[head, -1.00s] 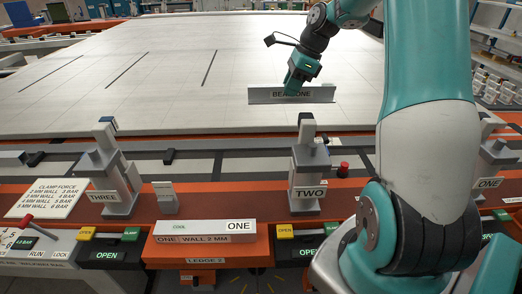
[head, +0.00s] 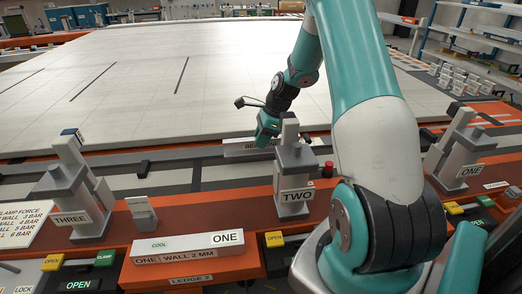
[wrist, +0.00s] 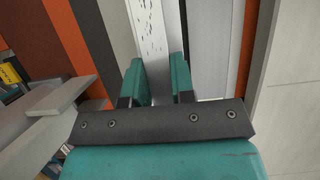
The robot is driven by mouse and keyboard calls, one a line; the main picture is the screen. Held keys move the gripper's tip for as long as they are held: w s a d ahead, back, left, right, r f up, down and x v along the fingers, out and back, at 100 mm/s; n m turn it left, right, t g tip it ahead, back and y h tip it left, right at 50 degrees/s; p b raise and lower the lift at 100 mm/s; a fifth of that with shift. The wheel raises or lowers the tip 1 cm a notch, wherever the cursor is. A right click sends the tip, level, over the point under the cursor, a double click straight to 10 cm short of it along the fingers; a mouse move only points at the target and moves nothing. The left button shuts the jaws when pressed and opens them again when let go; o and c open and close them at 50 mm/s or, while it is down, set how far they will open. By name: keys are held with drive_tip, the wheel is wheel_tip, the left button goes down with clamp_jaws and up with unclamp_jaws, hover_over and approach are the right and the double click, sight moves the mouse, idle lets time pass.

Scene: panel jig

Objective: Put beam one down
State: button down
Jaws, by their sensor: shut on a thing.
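Beam one is a long pale bar. In the head view beam one (head: 236,149) shows at the near edge of the big white bed, partly hidden by my gripper and the post of clamp TWO. My gripper (head: 265,140) is just behind and left of that post, pointing down. In the wrist view my gripper (wrist: 160,85) is shut on the beam (wrist: 152,25), whose pale speckled top runs up between the teal fingers. I cannot tell whether the beam's underside touches anything.
Clamp TWO (head: 294,180) stands close in front of my gripper. Clamp THREE (head: 75,195) stands left, clamp ONE (head: 455,155) right. A white bar (head: 187,246) marked ONE lies on ledge 2. The white bed (head: 170,80) is broad and clear.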

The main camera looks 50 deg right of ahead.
sight(261, 150)
drive_tip(key=shift+f, duration=2.1)
drive_tip(key=shift+f, duration=0.15)
drive_tip(key=c, duration=1)
unclamp_jaws()
drive_tip(key=shift+o, duration=0.2)
